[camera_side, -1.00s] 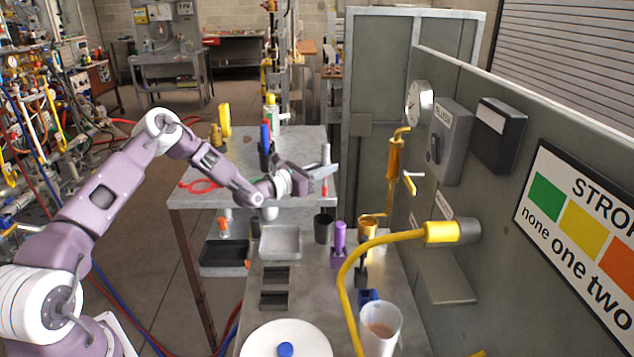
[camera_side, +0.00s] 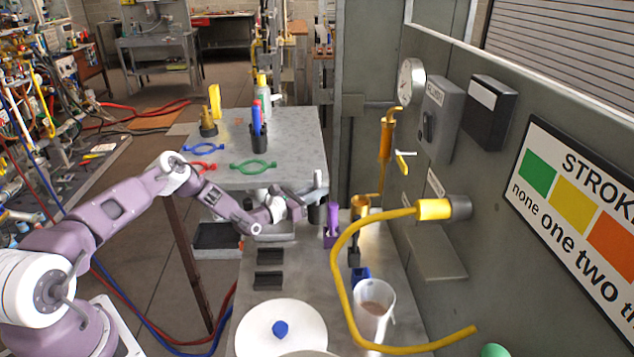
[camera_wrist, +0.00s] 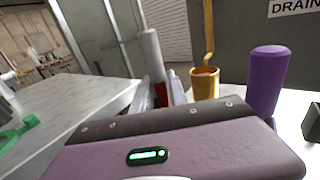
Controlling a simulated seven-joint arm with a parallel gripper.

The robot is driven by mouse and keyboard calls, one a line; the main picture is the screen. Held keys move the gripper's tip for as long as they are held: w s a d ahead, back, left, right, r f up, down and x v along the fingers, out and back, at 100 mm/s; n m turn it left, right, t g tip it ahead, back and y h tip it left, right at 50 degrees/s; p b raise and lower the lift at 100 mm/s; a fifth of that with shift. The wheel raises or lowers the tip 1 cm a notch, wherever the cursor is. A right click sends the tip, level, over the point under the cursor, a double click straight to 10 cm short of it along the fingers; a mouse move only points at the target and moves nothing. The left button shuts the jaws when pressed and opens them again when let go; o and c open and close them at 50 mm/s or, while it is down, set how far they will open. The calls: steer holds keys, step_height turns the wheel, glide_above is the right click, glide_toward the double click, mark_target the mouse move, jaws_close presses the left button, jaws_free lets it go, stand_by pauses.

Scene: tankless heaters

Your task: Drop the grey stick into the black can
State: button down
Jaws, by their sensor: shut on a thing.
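My gripper (camera_side: 312,198) is shut on the grey stick (camera_side: 318,180) and holds it nearly upright. The stick also shows in the wrist view (camera_wrist: 151,52), with a red part low down between the fingers (camera_wrist: 168,92). The can is not clearly visible in the wrist view.
A brass cup (camera_wrist: 205,83) is nearby. A yellow hose (camera_side: 340,270) arches over the bench. A white disc with blue knob (camera_side: 300,325) lies in front.

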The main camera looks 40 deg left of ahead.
steer(key=shift+f, duration=0.25)
steer(key=c, duration=1.2)
jaws_free()
steer(key=shift+c, duration=0.2)
